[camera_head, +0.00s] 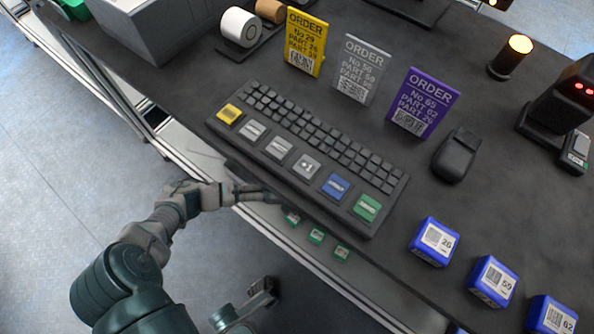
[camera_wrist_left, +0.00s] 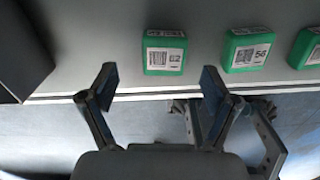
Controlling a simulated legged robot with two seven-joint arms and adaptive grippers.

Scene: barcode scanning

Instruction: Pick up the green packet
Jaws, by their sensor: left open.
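Several green packets with white labels lie in a row near the desk's front edge, below the keyboard. In the left wrist view these are packet 62 (camera_wrist_left: 163,52), packet 56 (camera_wrist_left: 248,50) and a third packet (camera_wrist_left: 306,48), cut by the frame edge. In the head view the row shows as a left packet (camera_head: 292,217), a middle packet (camera_head: 316,236) and a right packet (camera_head: 341,253). My left gripper (camera_wrist_left: 160,82) is open and empty, its fingers apart on either side of packet 62's line, short of it. My right gripper (camera_head: 262,292) hangs low off the desk; its jaws are unclear.
A keyboard (camera_head: 310,150) with coloured keys lies just behind the packets. Yellow (camera_head: 305,42), grey (camera_head: 360,70) and purple (camera_head: 422,102) order cards stand behind it. Several blue packets (camera_head: 434,241) lie at right, with a black mouse-shaped device (camera_head: 457,155) above them.

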